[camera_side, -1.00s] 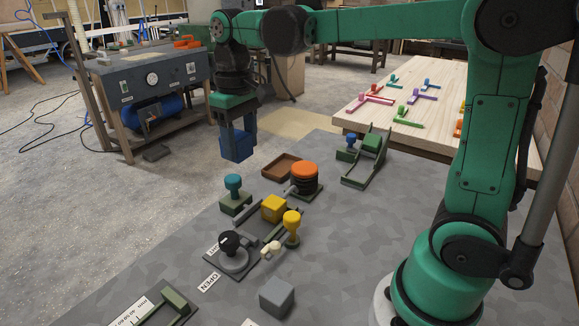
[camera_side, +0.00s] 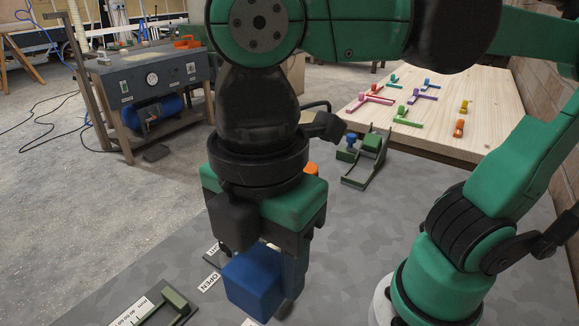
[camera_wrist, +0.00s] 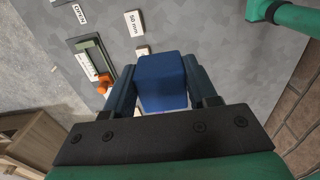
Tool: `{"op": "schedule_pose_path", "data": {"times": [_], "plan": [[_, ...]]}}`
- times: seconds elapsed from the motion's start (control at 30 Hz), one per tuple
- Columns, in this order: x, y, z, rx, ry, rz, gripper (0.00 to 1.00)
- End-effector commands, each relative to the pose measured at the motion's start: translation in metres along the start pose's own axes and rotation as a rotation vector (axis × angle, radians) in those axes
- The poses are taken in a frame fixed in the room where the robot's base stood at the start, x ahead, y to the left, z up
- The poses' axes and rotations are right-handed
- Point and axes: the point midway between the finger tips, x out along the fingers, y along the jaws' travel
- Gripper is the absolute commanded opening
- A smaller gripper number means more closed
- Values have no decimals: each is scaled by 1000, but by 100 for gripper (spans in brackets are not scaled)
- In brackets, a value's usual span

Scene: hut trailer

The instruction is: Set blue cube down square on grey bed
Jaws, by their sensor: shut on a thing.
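My gripper (camera_side: 270,280) is shut on the blue cube (camera_side: 252,284), low in the middle of the side view. In the wrist view the cube (camera_wrist: 162,82) sits between the two fingers of the gripper (camera_wrist: 163,88), one on each side. The cube appears held above the grey patterned work surface (camera_side: 365,240), which also shows beyond it in the wrist view (camera_wrist: 205,30). I cannot tell the height of the gap or which part is the grey bed. My arm and the cube hide the spot where a small grey cube was seen.
A green slide with a scale (camera_side: 165,312) lies front left; it also shows in the wrist view (camera_wrist: 95,60). OPEN (camera_side: 210,282) and 50 mm (camera_wrist: 134,22) labels lie nearby. A green fixture (camera_side: 368,158) stands behind. The surface right of my gripper is clear.

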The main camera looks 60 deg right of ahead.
Motion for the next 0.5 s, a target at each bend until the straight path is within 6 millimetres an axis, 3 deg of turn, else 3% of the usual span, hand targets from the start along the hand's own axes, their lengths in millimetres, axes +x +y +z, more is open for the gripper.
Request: {"op": "schedule_pose_path", "data": {"times": [0.5], "plan": [[102, 0, 0, -5, 0, 0, 2]]}}
